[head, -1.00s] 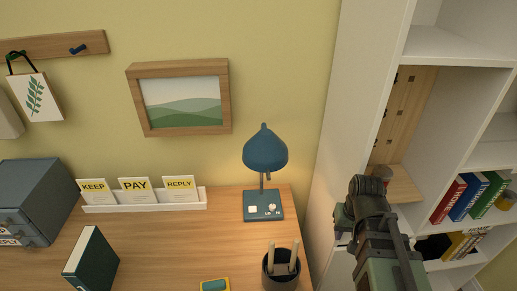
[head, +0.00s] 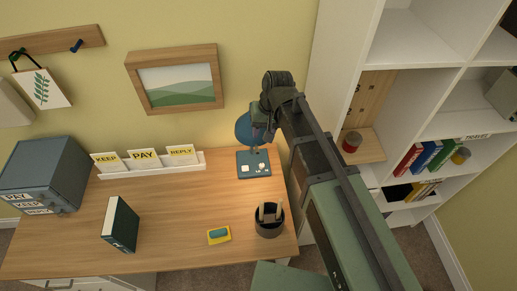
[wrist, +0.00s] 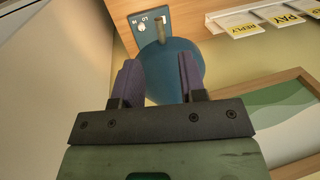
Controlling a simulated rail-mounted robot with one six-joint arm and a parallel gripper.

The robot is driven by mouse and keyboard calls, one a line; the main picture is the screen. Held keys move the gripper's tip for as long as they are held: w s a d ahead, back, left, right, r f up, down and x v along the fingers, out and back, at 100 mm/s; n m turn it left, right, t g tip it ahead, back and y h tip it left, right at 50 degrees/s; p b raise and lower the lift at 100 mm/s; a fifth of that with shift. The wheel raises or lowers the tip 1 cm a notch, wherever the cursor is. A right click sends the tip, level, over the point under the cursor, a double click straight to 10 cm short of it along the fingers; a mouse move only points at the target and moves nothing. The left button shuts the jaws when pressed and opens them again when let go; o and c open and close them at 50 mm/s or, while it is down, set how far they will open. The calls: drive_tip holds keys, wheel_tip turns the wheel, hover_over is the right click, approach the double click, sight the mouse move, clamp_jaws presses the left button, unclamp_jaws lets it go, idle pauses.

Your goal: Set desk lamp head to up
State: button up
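The desk lamp has a blue head (head: 243,127) above a blue base (head: 254,164) with white controls, at the back right of the desk. My gripper (head: 262,118) is at the right side of the lamp head and hides part of it. In the wrist view, the two fingers of my gripper (wrist: 160,75) are apart, with the blue lamp head (wrist: 178,72) showing between and beyond them. I cannot tell whether a finger touches the head. The lamp base (wrist: 152,22) appears upside down at the top of that view.
A white shelf unit (head: 335,60) stands close on the right. A framed picture (head: 175,78) hangs behind the desk (head: 165,225). A card rack (head: 150,169), pen cup (head: 269,222), yellow-and-teal item (head: 219,235) and dark book (head: 120,224) are on the desk.

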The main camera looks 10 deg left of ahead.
sight(257, 150)
drive_tip(key=f+b, duration=0.2)
drive_tip(key=a+f+b, duration=0.1)
drive_tip(key=f+b, duration=0.1)
drive_tip(key=f, duration=0.1)
drive_tip(key=f+b, duration=0.2)
drive_tip(key=f, duration=0.1)
drive_tip(key=shift+s+a, duration=0.2)
drive_tip(key=shift+s, duration=0.05)
drive_tip(key=shift+r, duration=0.1)
clamp_jaws()
